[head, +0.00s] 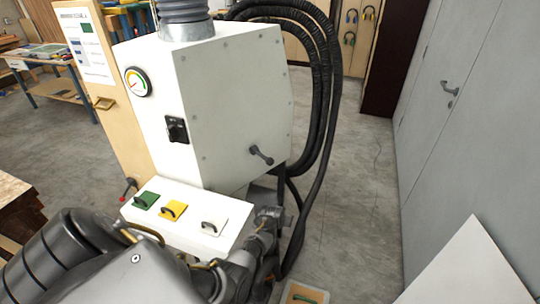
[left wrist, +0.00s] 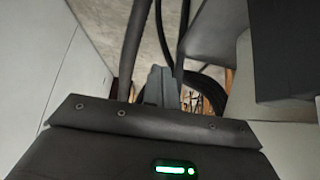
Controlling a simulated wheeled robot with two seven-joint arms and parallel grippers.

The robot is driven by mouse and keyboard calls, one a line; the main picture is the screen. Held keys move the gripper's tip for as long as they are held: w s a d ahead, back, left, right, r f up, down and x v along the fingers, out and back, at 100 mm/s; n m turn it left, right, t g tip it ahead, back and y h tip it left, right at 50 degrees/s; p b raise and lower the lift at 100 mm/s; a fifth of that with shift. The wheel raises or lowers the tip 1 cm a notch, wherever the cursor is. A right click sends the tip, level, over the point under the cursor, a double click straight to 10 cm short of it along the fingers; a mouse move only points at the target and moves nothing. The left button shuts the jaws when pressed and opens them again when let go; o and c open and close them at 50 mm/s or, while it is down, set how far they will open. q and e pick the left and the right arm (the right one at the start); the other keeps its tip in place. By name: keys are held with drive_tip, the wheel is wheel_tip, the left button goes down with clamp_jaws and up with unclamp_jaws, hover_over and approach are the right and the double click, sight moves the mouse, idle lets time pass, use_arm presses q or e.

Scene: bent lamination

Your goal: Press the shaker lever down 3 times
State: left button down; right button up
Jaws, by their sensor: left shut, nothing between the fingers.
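A white machine cabinet (head: 230,100) stands in the middle of the head view. A dark grey lever (head: 261,155) is on its right-hand face, low down, slanting down to the right. A second, smaller lever with a red knob (head: 128,188) is at the cabinet's lower left. Neither is labelled in view, so I cannot read which is the shaker lever. My left arm reaches in from the lower left, and my left gripper (head: 270,213) is below the dark lever and apart from it. In the left wrist view its fingers (left wrist: 161,86) are together and empty. My right gripper is not seen.
A white control box (head: 185,228) with green, yellow and white switches juts out in front of the cabinet. Thick black hoses (head: 325,100) hang down at its right, close to my left gripper. Open floor (head: 360,200) lies between hoses and grey wall doors (head: 465,110).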

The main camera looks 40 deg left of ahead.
use_arm(q)
drive_tip(key=w+a+r+n+t+p, duration=0.15)
drive_tip(key=w+a+r, duration=0.25)
drive_tip(key=r, duration=0.7)
drive_tip(key=w+a+r+n+p, duration=0.15)
drive_tip(key=w+a+r, duration=0.25)
drive_tip(key=r, duration=0.7)
wheel_tip(320, 180, up, 13)
drive_tip(key=n+h+p, duration=0.2)
drive_tip(key=n, duration=0.1)
hover_over(268, 161)
drive_tip(key=shift+f+t, duration=0.25)
drive_tip(key=shift+f+b, duration=0.15)
drive_tip(key=shift+b, duration=0.2)
wheel_tip(268, 161, down, 8)
drive_tip(key=b, duration=0.6)
drive_tip(key=shift+b, duration=0.4)
drive_tip(key=shift+w+f, duration=0.1)
drive_tip(key=shift+f, duration=0.2)
drive_tip(key=shift+f+b, duration=0.4)
